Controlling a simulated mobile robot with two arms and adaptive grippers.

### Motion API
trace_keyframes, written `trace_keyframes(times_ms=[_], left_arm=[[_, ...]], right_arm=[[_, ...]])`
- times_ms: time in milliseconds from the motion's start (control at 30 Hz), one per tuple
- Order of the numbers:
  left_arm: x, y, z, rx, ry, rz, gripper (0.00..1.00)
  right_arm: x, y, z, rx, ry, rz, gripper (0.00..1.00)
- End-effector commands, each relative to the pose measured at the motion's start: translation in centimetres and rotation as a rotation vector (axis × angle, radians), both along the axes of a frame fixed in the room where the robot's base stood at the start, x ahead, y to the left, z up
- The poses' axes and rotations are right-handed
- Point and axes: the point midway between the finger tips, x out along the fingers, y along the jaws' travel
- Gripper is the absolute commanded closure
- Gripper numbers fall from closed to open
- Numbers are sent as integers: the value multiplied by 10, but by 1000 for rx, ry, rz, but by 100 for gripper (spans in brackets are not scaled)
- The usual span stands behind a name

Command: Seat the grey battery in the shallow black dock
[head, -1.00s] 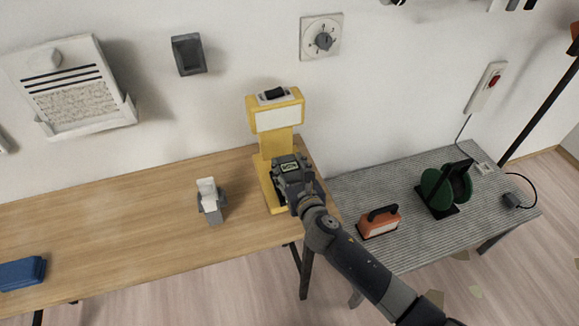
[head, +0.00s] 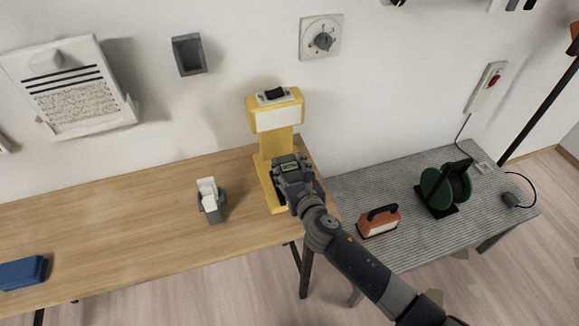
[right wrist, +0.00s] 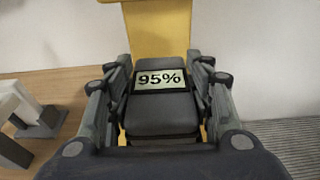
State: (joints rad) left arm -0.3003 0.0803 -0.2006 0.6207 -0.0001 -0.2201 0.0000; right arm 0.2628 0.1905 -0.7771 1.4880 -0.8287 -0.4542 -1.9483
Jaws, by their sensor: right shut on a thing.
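The grey battery (right wrist: 160,115) has a display reading 95% and sits between the fingers of my right gripper (right wrist: 159,88) in the right wrist view. In the head view my right gripper (head: 287,178) is shut on the battery, whose display (head: 289,166) faces up. It is over the base of the yellow stand (head: 278,145). I cannot make out the shallow black dock for certain; my gripper and the battery hide much of the stand's base. I cannot tell whether the battery touches the base. My left gripper is not in view.
A grey holder with a white piece (head: 210,201) stands left of the stand on the wooden table (head: 120,225). A blue case (head: 22,273) lies at far left. An orange-handled box (head: 379,221) and a green reel (head: 445,187) are on the grey table (head: 400,190).

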Motion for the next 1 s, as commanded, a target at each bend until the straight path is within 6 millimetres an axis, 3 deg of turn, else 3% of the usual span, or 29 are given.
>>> trace_keyframes(times_ms=[1000], left_arm=[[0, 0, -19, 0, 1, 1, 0]], right_arm=[[1, 1, -21, 0, -4, 1, 90]])
